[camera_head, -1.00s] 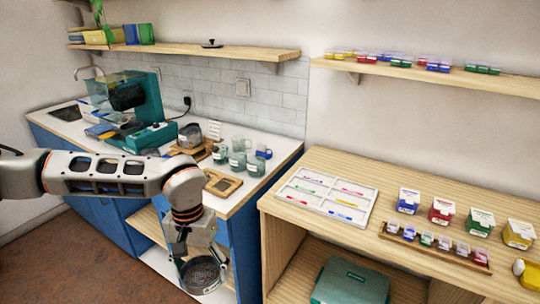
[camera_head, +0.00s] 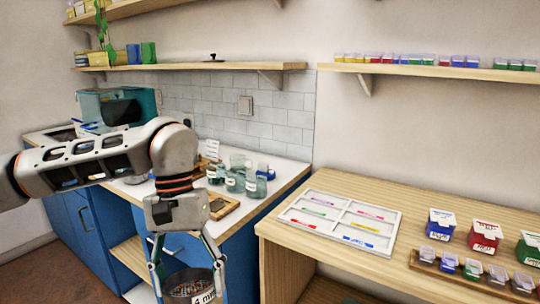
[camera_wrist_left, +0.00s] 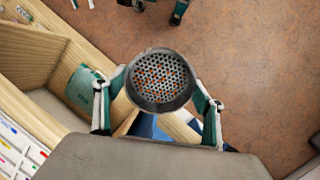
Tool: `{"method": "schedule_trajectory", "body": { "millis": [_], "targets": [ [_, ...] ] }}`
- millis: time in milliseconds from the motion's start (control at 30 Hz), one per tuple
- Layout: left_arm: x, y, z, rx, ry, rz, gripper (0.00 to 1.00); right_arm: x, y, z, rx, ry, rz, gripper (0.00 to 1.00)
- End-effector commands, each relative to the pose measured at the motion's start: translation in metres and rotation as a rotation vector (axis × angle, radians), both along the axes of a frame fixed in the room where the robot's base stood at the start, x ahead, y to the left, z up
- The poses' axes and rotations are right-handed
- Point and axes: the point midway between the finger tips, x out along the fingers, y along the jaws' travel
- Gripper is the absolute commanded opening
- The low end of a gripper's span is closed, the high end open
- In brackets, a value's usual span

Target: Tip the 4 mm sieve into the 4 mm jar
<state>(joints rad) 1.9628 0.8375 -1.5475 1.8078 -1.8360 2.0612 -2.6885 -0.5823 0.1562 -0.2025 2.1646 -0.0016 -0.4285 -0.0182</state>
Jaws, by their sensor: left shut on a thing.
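My left gripper (camera_head: 187,262) is shut on the 4 mm sieve (camera_head: 178,276), a round dark metal pan with a white "4 mm" label. It hangs in front of the blue cabinet, below counter height. The left wrist view shows the sieve (camera_wrist_left: 160,80) between the fingers, its perforated bottom with orange specks; I cannot tell whether these are beads or floor through the holes. Labelled glass jars (camera_head: 235,183) stand on the white counter, beyond and above the sieve; their labels are too small to read, so I cannot tell which is the 4 mm jar.
A wooden board (camera_head: 222,207) lies at the counter's front edge near my arm. A teal machine (camera_head: 115,104) stands on the counter's left. The wooden table (camera_head: 285,232) at right holds a white divided tray (camera_head: 340,237) and several coloured tubs (camera_head: 486,236). A shelf (camera_head: 185,66) runs above.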

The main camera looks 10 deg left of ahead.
Motion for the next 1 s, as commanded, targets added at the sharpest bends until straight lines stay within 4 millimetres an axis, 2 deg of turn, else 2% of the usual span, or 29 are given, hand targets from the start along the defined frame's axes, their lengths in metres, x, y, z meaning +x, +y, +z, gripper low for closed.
{"method": "schedule_trajectory", "body": {
  "millis": [267,500,700,900,1000],
  "targets": [
    [0.073,-0.015,0.023,0.000,-0.003,0.245,0.47,0.001,0.000,0.001,0.001,-0.002,0.000,0.40],
    [0.156,-0.030,0.054,-0.001,-0.001,0.579,0.47,0.000,0.000,0.000,0.000,0.000,-0.001,0.40],
    [0.216,-0.040,0.079,0.000,0.000,0.876,0.47,0.000,0.000,0.000,0.000,0.000,-0.001,0.40],
    [0.262,-0.046,0.098,0.001,0.001,1.169,0.47,0.000,0.000,0.000,0.001,0.001,-0.003,0.40],
    [0.275,-0.046,0.103,0.002,0.000,1.279,0.47,0.000,0.000,0.000,0.001,0.001,-0.003,0.40]
  ]
}}
